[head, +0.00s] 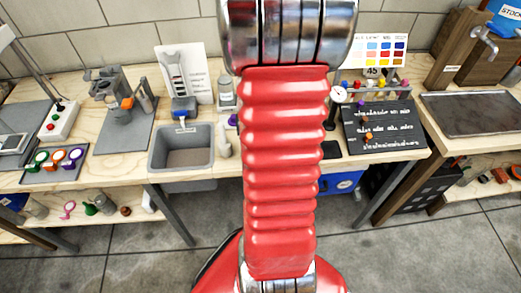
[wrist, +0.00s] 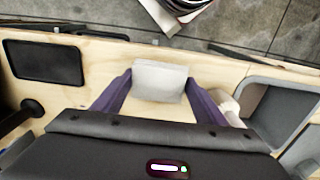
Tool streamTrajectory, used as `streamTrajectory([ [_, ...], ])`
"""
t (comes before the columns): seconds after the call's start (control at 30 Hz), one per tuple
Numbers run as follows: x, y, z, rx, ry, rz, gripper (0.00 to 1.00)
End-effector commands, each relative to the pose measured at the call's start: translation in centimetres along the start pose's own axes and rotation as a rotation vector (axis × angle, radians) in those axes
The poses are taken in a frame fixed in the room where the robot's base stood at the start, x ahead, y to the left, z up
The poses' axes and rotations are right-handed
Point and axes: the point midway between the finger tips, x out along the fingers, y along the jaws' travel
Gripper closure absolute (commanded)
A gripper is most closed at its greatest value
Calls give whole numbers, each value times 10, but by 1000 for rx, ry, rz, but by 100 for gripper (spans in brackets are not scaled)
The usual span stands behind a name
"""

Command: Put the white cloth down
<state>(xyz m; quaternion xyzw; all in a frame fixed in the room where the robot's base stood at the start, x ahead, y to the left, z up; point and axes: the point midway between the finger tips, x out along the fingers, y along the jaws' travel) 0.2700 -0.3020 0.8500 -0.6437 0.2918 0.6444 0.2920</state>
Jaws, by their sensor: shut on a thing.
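The white cloth (wrist: 159,80) is a small folded pale piece between the two purple fingers of my gripper (wrist: 158,84) in the wrist view. The fingers touch it at its left and right sides, so my gripper is shut on it. Pale wooden bench top (wrist: 220,66) shows around and beneath it. I cannot tell whether the cloth touches the wood or hangs just above it. In the head view my red arm hides the cloth and most of my gripper.
A grey sink (head: 181,150) lies left of my arm, with a white object (head: 223,139) beside it. A black pad (wrist: 45,62) lies on the bench; a black lettered board (head: 382,131) is to the right. The bench's front edge is close to the cloth, with some bare wood around.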

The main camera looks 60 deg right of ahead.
Motion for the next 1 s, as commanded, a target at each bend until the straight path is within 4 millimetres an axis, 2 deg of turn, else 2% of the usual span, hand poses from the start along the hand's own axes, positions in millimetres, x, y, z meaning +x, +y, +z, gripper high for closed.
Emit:
streamTrajectory([
  [0.13,14,0,1,-1,-2,0,59],
  [0.67,20,-1,1,-2,-1,0,59],
  [0.7,20,-1,1,-2,-1,0,32],
  [0.93,21,-1,1,-2,-2,0,17],
  [1.0,19,-1,1,-2,-2,0,16],
])
